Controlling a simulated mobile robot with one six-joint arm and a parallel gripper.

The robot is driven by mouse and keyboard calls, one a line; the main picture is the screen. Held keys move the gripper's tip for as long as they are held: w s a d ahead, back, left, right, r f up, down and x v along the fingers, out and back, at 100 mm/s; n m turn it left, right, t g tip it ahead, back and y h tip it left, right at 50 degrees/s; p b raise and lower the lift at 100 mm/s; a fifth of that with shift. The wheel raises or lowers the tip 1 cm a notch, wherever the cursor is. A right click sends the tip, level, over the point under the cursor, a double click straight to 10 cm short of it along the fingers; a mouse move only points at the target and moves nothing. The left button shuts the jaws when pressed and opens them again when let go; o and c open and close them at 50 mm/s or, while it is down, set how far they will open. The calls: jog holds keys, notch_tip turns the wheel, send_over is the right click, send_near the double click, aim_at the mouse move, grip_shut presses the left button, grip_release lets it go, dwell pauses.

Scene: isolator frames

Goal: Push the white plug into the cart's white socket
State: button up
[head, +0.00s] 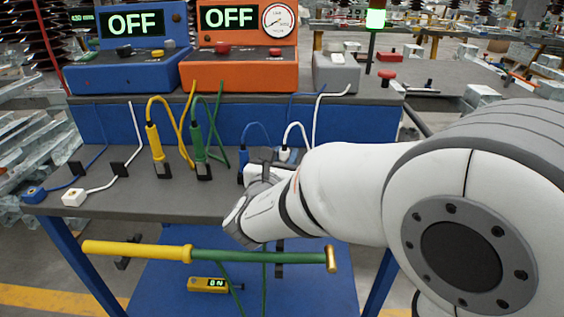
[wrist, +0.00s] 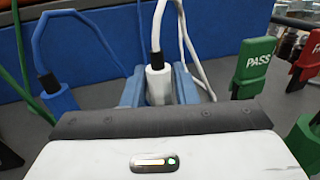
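The white plug (wrist: 158,86) stands upright with its white cable rising from its top; it also shows just beyond my gripper in the head view (head: 285,154). My gripper (wrist: 159,85) has one blue finger on each side of the plug, close against it. I see no clear gap, but cannot tell whether the fingers grip it. The plug's lower end is hidden behind the gripper body. A white socket block (head: 74,197) with a white cable lies at the left front of the grey cart top (head: 190,207). A blue socket (head: 34,194) lies left of it.
The blue plug (wrist: 58,95) stands left of my gripper. Yellow (head: 155,142) and green (head: 197,143) plugs stand further left. Green (wrist: 253,67) and red (wrist: 307,55) tags stand to the right. A yellow-and-green pole (head: 230,257) crosses below the cart's front edge.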

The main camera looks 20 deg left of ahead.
grip_shut()
jog(key=shift+r, duration=0.1)
notch_tip(320, 180, up, 10)
jog(key=p, duration=0.3)
jog(key=shift+s, duration=0.15)
